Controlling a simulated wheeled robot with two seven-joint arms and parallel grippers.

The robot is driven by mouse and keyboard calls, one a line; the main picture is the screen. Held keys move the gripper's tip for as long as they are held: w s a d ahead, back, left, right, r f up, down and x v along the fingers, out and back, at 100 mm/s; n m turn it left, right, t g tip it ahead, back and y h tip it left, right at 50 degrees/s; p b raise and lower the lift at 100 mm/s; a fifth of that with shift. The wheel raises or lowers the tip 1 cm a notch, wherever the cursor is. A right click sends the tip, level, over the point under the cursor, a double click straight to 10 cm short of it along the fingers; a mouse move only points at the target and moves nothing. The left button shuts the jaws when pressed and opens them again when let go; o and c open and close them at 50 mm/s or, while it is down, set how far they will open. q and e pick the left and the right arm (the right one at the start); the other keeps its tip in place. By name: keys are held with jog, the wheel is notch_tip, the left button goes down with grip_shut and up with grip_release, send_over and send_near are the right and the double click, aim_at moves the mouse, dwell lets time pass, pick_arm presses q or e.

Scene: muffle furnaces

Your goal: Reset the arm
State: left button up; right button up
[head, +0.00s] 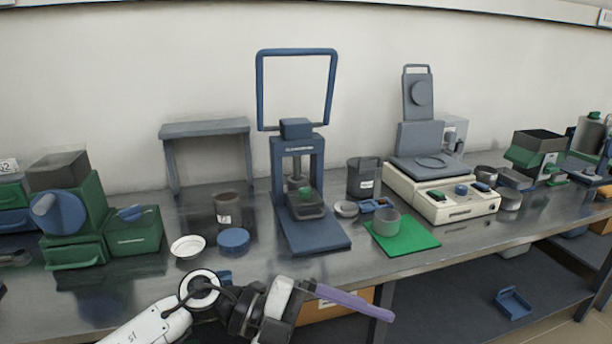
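My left arm comes in from the lower left. Its gripper (350,302) is in front of the bench's front edge, pointing right, with a long purple finger showing. Only one finger can be made out, so its opening is unclear. I see nothing held in it. My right gripper is not in view.
A steel bench (375,265) carries a blue press (313,235), a green mat (415,241) with a grey cup (386,222), a white dish (187,246), a blue round lid (233,240), green furnace-like boxes (88,205) and a cream instrument (440,205). A blue tray (513,303) lies on the lower shelf.

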pick_arm(q)
jog(key=w+r+n+t+h, duration=0.3)
jog(key=n+t+h, duration=0.3)
jog(key=n+t, duration=0.4)
jog(key=w+a+f+n+t+y, duration=0.3)
jog(key=a+f+n+t+y, duration=0.75)
jog(key=n, duration=0.25)
jog(key=s+a+f+n+g+y, duration=0.3)
jog(key=s+a+f, duration=0.3)
jog(key=s+f, duration=0.3)
jog(key=s+a+f+n+g+y, duration=0.3)
jog(key=s+a+f, duration=0.4)
jog(key=f, duration=0.7)
jog(key=s+g+y, duration=0.1)
jog(key=s+g, duration=0.1)
jog(key=shift+s+f+n, duration=0.3)
jog(key=shift+s, duration=0.1)
